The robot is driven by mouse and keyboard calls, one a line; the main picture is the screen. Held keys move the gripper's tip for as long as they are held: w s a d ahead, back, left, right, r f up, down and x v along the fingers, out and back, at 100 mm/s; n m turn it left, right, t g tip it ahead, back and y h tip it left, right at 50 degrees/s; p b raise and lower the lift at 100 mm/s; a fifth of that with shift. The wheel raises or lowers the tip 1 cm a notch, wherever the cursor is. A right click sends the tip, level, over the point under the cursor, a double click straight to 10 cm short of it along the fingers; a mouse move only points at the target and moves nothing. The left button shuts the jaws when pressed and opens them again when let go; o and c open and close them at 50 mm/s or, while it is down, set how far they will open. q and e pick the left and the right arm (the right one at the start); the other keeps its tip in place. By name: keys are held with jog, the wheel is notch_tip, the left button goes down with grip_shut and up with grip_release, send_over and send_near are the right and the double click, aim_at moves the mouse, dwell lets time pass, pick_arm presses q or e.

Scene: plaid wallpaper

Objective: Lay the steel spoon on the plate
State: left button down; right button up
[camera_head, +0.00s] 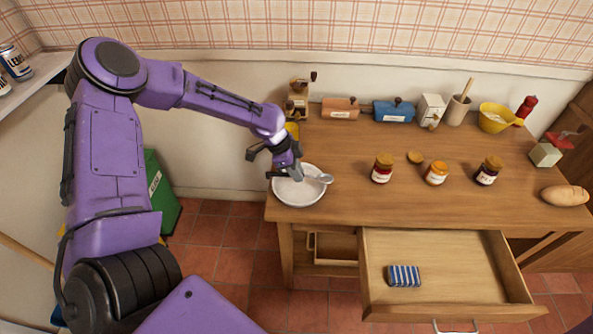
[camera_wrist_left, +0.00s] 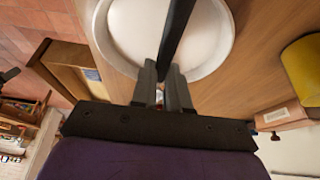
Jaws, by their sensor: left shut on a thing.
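The white plate (camera_head: 298,199) sits at the left end of the wooden table. It fills the upper middle of the left wrist view (camera_wrist_left: 122,30). My left gripper (camera_head: 297,174) is over the plate, shut on the steel spoon (camera_head: 320,178). The spoon's bowl end points right, over the plate's right rim. In the left wrist view the spoon (camera_wrist_left: 176,35) is a dark strip reaching up from between the closed fingers (camera_wrist_left: 163,82) across the plate. I cannot tell whether the spoon touches the plate. My right gripper is out of view.
An open drawer (camera_head: 450,272) holds a blue striped item (camera_head: 404,276). Several jars, one a red jam jar (camera_head: 382,169), stand mid-table. Table between plate and jars is clear.

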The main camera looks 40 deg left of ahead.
pick_arm(q)
jog(key=shift+f, duration=0.2)
jog(key=c, duration=1)
grip_release()
jog(key=shift+c, duration=0.2)
jog(key=v, duration=1)
jog(key=shift+r, duration=0.2)
jog(key=shift+a, duration=0.1)
